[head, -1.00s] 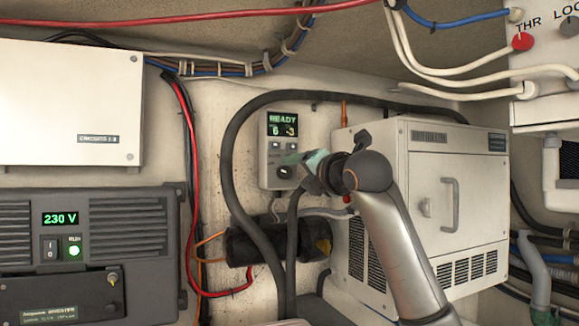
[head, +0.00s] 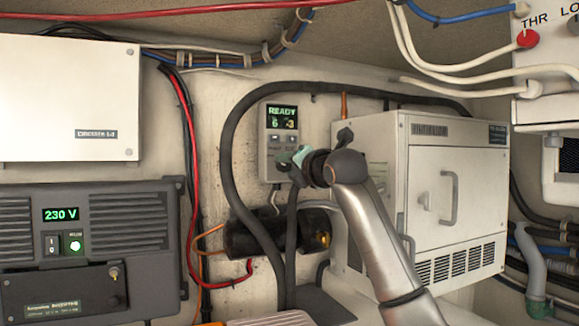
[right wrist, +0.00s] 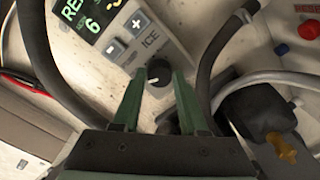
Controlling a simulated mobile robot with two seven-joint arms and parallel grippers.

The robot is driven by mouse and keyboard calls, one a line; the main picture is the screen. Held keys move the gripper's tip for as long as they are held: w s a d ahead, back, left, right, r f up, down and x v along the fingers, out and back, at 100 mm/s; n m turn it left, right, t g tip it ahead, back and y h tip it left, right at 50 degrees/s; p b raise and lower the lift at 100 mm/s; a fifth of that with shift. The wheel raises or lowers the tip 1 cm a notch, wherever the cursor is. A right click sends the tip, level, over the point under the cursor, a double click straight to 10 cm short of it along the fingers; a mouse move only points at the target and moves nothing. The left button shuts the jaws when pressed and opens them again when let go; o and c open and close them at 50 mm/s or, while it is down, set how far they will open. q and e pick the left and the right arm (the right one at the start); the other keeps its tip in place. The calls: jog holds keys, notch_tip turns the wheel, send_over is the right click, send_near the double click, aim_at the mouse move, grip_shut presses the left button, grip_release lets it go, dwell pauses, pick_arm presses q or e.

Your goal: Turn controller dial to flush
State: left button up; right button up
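The controller (head: 283,117) is a grey wall box with a green-lit screen reading READY, 6 and -3. In the right wrist view its display (right wrist: 88,17), its minus and plus buttons and the letters ICE show tilted. The black dial (right wrist: 159,72) sits below the buttons, with a pale mark on its lower face. My right gripper (head: 291,163) is at the controller's lower part and hides the dial in the head view. In the right wrist view its green fingers (right wrist: 158,80) stand apart, one on each side of the dial; contact cannot be told. My left gripper is not in view.
A thick black hose (head: 229,165) arches around the controller. A black cylindrical part (head: 247,240) lies below it. A white cabinet (head: 425,195) with a handle stands to the right, close to my right arm. An inverter (head: 85,225) reading 230 V is at the left.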

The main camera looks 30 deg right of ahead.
grip_shut()
jog(key=shift+m, duration=0.3)
jog(key=m, duration=1.1)
jog(key=shift+m, duration=0.4)
jog(key=m, duration=0.3)
jog(key=shift+m, duration=0.3)
jog(key=m, duration=0.3)
jog(key=shift+f+m, duration=0.1)
jog(key=shift+m, duration=0.2)
jog(key=m, duration=0.3)
jog(key=shift+m, duration=2.1)
